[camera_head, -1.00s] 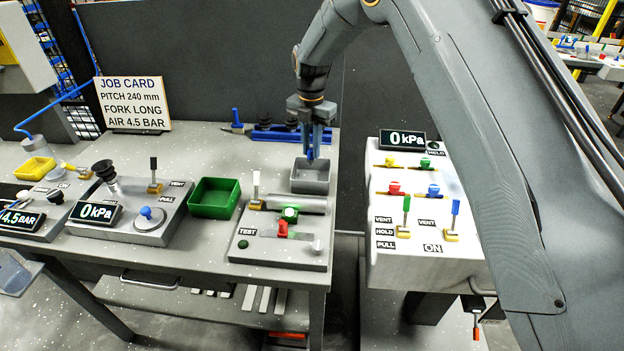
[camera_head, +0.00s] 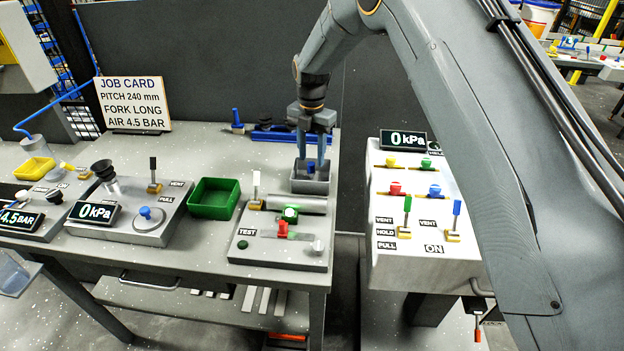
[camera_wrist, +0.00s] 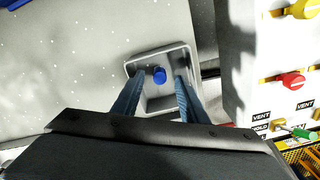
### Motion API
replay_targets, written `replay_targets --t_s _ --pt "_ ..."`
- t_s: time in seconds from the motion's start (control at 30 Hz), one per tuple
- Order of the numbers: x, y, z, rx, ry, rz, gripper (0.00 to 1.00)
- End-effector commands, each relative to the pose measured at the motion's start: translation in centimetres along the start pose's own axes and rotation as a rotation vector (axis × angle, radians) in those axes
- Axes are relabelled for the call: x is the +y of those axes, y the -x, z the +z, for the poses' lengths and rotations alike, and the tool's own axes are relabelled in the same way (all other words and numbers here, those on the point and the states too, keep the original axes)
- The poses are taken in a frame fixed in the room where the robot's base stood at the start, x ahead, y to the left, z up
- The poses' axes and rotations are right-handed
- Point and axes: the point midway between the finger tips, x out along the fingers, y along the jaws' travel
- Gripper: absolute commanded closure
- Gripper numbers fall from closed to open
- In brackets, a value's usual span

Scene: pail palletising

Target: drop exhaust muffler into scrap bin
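The grey bin (camera_head: 310,187) stands on the table's right end, behind the test fixture. It also shows in the wrist view (camera_wrist: 138,65). A small blue cylindrical piece, which looks like the muffler (camera_wrist: 159,75), is inside the bin in the wrist view; in the head view it shows as a blue spot (camera_head: 310,168) between the fingers. My gripper (camera_head: 311,162) points down over the bin. Its two blue fingers are spread, with the blue piece between them and gaps at both sides. Whether the piece rests on the bin floor is hard to tell.
A green tray (camera_head: 214,199) stands left of the bin. The test fixture (camera_head: 282,240) with a lever and a grey cylinder is just in front. A white valve panel (camera_head: 420,215) stands to the right across a gap. Blue tools lie behind the bin.

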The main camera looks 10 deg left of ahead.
Motion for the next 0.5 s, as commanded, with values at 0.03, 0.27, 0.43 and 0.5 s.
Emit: replay_targets --t_s 0.03,0.27,0.43,0.5 --pt "0.1 0.4 0.1 -0.002 0.0 0.002 0.61" --pt "0.1 3.8 0.1 -0.003 0.0 0.004 0.61" --pt "0.1 6.2 0.1 -0.001 0.0 0.001 0.61" --pt "0.1 6.9 0.1 -0.002 0.0 0.002 0.61"
